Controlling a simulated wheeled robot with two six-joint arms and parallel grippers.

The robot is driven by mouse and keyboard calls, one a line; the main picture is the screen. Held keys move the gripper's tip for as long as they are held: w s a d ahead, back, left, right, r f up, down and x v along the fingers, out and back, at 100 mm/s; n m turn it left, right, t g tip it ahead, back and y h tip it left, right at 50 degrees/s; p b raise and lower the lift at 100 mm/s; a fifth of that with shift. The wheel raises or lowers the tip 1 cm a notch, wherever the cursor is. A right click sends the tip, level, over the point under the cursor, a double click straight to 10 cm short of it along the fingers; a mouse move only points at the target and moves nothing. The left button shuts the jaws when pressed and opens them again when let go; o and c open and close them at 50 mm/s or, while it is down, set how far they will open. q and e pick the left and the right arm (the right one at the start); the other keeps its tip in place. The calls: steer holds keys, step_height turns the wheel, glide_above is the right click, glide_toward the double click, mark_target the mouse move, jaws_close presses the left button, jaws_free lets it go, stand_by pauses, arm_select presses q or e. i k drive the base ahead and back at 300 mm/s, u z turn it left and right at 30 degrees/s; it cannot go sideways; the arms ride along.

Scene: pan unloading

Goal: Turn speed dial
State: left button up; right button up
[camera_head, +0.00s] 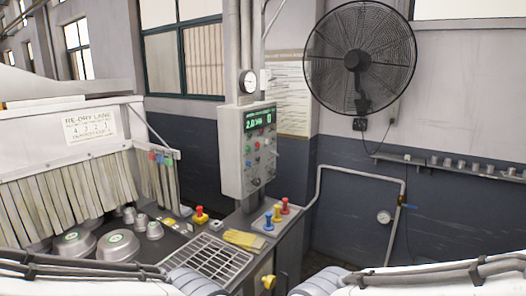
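A pale grey control box (233,165) stands on a post in the middle of the camera_head view. Its green-lit display (258,122) seems to read "2.0" with another digit at its right. Small coloured buttons and knobs sit below the display. A dark round knob (257,182) near the bottom of the panel may be the speed dial; its label and pointer are too small to read. My two arms cross the bottom corners, below and in front of the box. Neither gripper's fingers show, and nothing of mine touches the panel.
A counter with a metal grate (206,259), yellow cloth (245,239) and blue, orange and red levers (276,216) lies below the box. Metal pans (118,245) sit at left under a strip curtain (62,195). A pipe rail (362,170) and wall fan (360,58) are at right.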

mark_target(256, 182)
steer(key=z, duration=0.2)
steer(key=k, duration=0.45)
steer(key=z, duration=0.85)
steer(key=i, duration=1.1)
steer(key=u, duration=0.9)
steer(key=i, duration=0.75)
steer(key=u, duration=0.55)
